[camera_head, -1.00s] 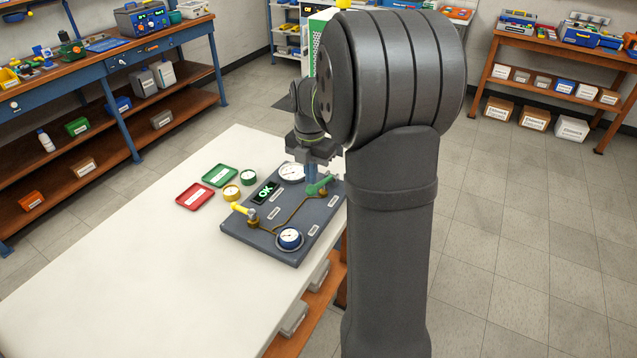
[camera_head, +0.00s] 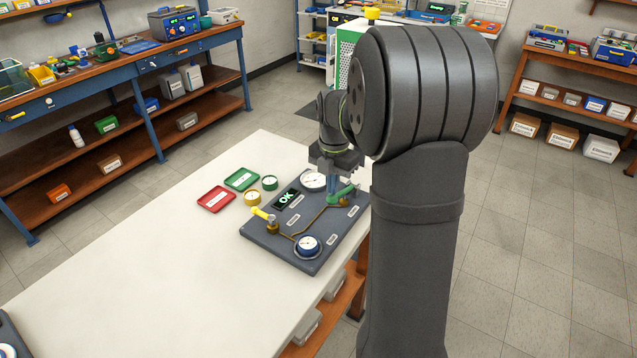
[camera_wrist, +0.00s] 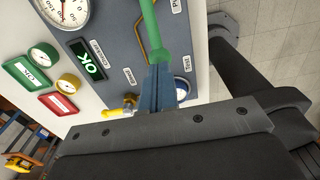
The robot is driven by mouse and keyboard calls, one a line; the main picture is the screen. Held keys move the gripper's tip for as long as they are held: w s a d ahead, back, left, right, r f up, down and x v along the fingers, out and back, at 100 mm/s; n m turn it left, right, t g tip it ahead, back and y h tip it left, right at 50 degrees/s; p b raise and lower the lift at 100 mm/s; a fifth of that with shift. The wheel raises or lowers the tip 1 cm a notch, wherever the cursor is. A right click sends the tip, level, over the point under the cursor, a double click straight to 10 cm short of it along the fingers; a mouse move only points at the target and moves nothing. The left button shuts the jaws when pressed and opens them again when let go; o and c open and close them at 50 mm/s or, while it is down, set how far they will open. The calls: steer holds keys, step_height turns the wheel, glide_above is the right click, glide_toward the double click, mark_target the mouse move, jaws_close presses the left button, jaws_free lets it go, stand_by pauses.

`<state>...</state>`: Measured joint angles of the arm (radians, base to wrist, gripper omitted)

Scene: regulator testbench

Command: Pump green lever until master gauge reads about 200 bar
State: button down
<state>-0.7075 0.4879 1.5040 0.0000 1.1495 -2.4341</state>
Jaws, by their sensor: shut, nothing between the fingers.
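The green lever (camera_head: 342,194) is mounted on the dark test board (camera_head: 290,259), near its right side. My gripper (camera_head: 331,190) is shut and empty, with its blue fingers pointing down beside the lever. In the wrist view the fingertips (camera_wrist: 160,70) are at the lower end of the green lever (camera_wrist: 151,28); I cannot tell whether they touch. A large white gauge (camera_head: 313,180) is at the board's back, cut off in the wrist view (camera_wrist: 66,8). A blue-rimmed gauge (camera_head: 308,245) is at the front. I cannot tell which is the master gauge, and the readings are too small.
A display (camera_head: 288,198) on the board shows a green OK. A yellow-handled valve (camera_head: 267,217) stands at the board's left. Red (camera_head: 216,199) and green (camera_head: 241,179) trays and two small gauges lie beyond it. The white table (camera_head: 180,275) is clear at front left.

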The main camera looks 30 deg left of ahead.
mark_target(332, 197)
steer(key=shift+f, duration=2.65)
steer(key=shift+r, duration=2.95)
steer(key=shift+f, duration=0.15)
